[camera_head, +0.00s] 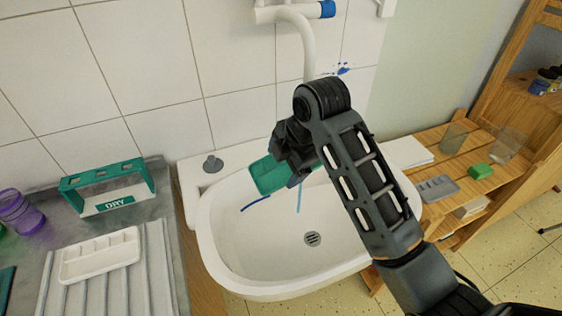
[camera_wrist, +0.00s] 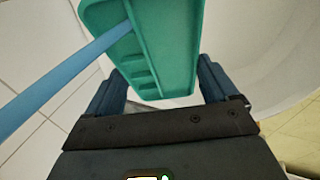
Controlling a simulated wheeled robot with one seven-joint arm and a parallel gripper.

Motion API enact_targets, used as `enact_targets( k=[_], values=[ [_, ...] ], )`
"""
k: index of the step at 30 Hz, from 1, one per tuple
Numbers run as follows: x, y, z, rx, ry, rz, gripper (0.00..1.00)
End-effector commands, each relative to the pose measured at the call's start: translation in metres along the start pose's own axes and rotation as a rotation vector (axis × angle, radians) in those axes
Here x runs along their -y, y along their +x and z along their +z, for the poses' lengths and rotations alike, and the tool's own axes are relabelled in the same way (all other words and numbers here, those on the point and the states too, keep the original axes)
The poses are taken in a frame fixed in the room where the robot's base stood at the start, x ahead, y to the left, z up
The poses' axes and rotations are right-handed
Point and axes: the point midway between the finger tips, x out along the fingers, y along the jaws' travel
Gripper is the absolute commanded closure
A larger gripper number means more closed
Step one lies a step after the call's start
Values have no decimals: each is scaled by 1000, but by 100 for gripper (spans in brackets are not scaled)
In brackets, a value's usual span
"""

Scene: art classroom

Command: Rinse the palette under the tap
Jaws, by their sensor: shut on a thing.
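The green palette (camera_head: 271,175) is held over the white basin (camera_head: 235,255). In the wrist view the palette (camera_wrist: 160,45), with shallow wells, is between the two fingers of my gripper (camera_wrist: 160,85), which is shut on it. My gripper (camera_head: 290,165) also shows in the head view, partly hidden by the arm. The white tap (camera_head: 307,48) with a blue handle (camera_head: 327,9) is on the wall behind; its outlet is hidden by my arm. A blue strand that looks like water (camera_wrist: 65,70) crosses to the palette in the wrist view. Thin blue streaks show below the palette.
Left of the basin, a green rack marked DRY (camera_head: 110,188), a white palette (camera_head: 100,256) and a purple jar (camera_head: 20,212) stand on the drainboard counter. On the right, a wooden shelf (camera_head: 430,160) holds glasses, a green sponge (camera_head: 480,171) and a grey tray (camera_head: 437,188).

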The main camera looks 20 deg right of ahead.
Motion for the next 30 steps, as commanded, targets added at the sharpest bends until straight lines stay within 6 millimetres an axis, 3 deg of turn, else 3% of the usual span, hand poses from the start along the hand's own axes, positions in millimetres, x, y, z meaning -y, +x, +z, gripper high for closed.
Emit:
enact_targets(
  k=[30],
  values=[
    [50,-18,-49,-1,0,-1,44]
  ],
)
